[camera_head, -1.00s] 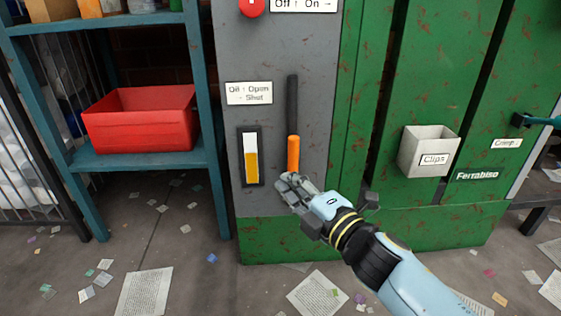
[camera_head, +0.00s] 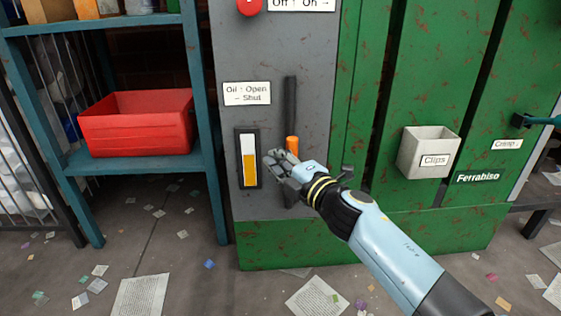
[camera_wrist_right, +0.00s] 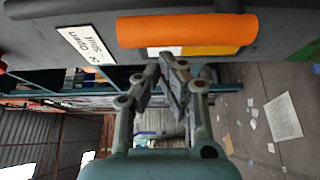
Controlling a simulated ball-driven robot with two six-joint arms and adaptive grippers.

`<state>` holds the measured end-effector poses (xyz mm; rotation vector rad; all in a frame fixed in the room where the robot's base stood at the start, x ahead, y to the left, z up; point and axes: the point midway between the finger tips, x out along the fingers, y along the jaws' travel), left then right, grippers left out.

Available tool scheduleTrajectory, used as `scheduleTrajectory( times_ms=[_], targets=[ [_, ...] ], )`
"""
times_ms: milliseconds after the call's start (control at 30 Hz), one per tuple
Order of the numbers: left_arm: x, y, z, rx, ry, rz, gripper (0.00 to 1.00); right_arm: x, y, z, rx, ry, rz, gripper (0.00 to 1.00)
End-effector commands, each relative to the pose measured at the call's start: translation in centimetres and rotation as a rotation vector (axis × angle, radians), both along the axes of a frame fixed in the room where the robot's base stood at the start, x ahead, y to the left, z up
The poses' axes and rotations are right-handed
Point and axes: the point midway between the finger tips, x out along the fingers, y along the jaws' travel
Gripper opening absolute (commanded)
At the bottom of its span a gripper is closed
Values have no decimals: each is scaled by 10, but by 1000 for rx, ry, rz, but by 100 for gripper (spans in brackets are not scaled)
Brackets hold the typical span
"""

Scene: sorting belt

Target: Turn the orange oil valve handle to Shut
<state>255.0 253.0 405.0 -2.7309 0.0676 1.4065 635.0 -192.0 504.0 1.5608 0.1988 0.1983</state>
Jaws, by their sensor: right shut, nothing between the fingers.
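The orange oil valve handle (camera_head: 292,144) stands upright on the grey panel, in line with a dark vertical pipe. My right gripper (camera_head: 273,164) is shut and empty, in front of the panel at the handle's lower part, which it hides. In the right wrist view the handle (camera_wrist_right: 186,31) lies across the top of the picture, beside the shut fingertips (camera_wrist_right: 166,68) and not between them. I cannot tell whether they touch. The label (camera_head: 247,93) reads "Oil", "Open" and "Shut", with an upright mark by Open and a dash by Shut. My left gripper is not in view.
An oil gauge (camera_head: 248,158) with a yellow level sits left of the handle. A red bin (camera_head: 136,124) stands on a blue shelf at the left. A grey Clips box (camera_head: 428,153) hangs on the green machine. Papers litter the floor.

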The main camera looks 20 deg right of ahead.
Motion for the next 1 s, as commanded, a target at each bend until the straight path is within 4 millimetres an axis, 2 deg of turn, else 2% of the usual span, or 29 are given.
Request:
scheduleTrajectory(
  times_ms=[133,1000],
  targets=[
    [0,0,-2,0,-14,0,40,-1,-6,0,1,1,0,0],
    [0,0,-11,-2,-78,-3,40,-3,-11,2,83,-23,0,0]
  ],
)
